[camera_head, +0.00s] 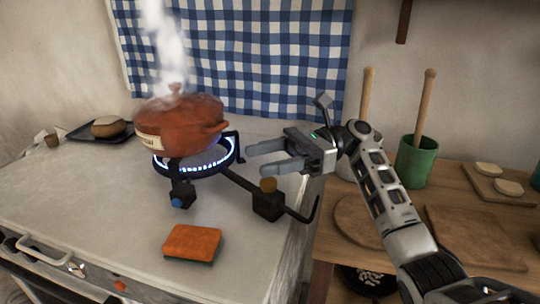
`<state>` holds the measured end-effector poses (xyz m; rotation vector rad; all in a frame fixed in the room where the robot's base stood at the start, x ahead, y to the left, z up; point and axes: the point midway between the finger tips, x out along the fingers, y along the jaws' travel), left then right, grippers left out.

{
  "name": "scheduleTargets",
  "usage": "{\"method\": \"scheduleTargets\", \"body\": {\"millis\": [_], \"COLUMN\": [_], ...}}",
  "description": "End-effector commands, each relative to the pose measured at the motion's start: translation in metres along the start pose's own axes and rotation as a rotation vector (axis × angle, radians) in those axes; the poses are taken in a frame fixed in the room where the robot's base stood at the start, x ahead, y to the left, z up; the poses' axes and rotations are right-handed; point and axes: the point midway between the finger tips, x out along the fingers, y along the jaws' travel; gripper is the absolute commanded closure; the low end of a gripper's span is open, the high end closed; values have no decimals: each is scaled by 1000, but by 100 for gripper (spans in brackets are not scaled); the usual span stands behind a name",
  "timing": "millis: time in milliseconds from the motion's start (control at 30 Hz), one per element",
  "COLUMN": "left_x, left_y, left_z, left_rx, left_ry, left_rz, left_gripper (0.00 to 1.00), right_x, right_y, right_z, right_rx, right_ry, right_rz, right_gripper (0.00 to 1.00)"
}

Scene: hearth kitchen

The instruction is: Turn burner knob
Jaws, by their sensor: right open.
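A black gas burner (210,168) stands on the pale countertop with a ring of blue flames lit. A brass-coloured knob (268,184) sits on a dark valve block at the right end of its pipe. A blue knob (177,202) is on another block at the burner's front. A lidded red-brown pot (185,127) sits on the burner, with steam rising from it. My right gripper (256,158) is open and empty, its fingers pointing left above and behind the brass knob, apparently apart from it. My left gripper is out of view.
An orange sponge (192,242) lies on the counter in front. A dark tray (100,131) with a bread roll is at back left. A green pot (416,160) with a wooden handle and wooden boards (475,236) are on the wooden table at right. The counter's front left is clear.

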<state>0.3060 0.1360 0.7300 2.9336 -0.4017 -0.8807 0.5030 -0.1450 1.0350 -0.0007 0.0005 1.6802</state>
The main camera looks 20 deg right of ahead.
Motion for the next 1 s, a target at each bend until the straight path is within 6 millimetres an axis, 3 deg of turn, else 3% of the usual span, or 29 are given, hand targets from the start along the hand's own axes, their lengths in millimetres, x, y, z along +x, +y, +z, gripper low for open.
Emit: {"method": "scheduleTargets", "body": {"millis": [33,500,700,1000], "left_x": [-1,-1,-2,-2], "left_y": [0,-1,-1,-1], "left_z": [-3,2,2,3], "left_rx": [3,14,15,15], "left_ry": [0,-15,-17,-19], "left_rz": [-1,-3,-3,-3], "left_gripper": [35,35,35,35], "right_x": [3,32,37,37], "right_y": [8,78,89,90], "right_z": [10,42,47,48], "right_rx": [-4,0,0,1], "right_ry": [2,2,1,0], "right_rz": [1,0,0,0], "right_gripper": [47,47,47,47]}}
